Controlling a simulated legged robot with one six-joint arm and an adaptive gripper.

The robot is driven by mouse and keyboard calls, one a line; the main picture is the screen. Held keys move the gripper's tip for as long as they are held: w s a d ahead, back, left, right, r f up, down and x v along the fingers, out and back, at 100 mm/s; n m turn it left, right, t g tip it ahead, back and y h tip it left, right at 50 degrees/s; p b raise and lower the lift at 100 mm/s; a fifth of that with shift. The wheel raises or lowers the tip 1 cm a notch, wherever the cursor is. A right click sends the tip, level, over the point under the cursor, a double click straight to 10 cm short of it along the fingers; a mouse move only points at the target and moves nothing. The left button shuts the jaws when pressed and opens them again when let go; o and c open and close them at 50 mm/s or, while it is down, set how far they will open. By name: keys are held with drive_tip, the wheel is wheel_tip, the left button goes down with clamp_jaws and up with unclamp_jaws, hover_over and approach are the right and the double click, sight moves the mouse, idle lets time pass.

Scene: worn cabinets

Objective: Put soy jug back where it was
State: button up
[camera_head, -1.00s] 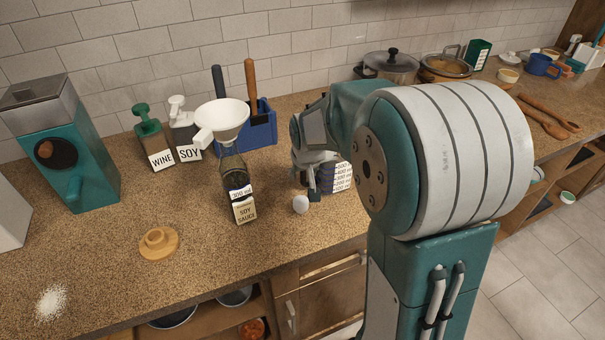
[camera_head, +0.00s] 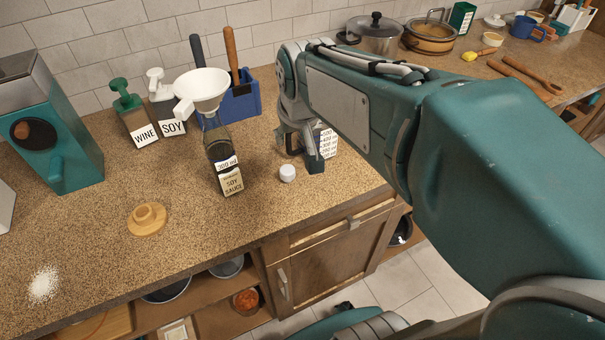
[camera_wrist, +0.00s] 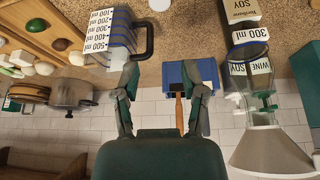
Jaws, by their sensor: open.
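A clear measuring jug with a white ml scale (camera_head: 327,143) stands on the counter, partly hidden behind my gripper (camera_head: 312,163). In the wrist view, which is upside down, the jug (camera_wrist: 103,38) shows its scale and its dark handle (camera_wrist: 149,42). My gripper (camera_wrist: 160,68) is open and empty; its left finger in that view is close to the handle, and I cannot tell if they touch. A dispenser labelled SOY (camera_head: 172,128) with a white pump top stands at the back. A soy sauce bottle (camera_head: 222,160) stands in front with a white funnel (camera_head: 203,90) on it.
A white cap (camera_head: 287,173) lies near my gripper. A WINE dispenser (camera_head: 143,133), a blue utensil holder (camera_head: 243,98) and a teal machine (camera_head: 60,150) stand behind and left. A wooden piece (camera_head: 147,218) lies on open counter at front left. Pots (camera_head: 374,38) stand farther right.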

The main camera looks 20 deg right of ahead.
drive_tip(key=s+a+f+n, duration=0.1)
drive_tip(key=s+a, duration=0.2)
drive_tip(key=s, duration=1.1)
drive_tip(key=shift+a+t+y, duration=0.3)
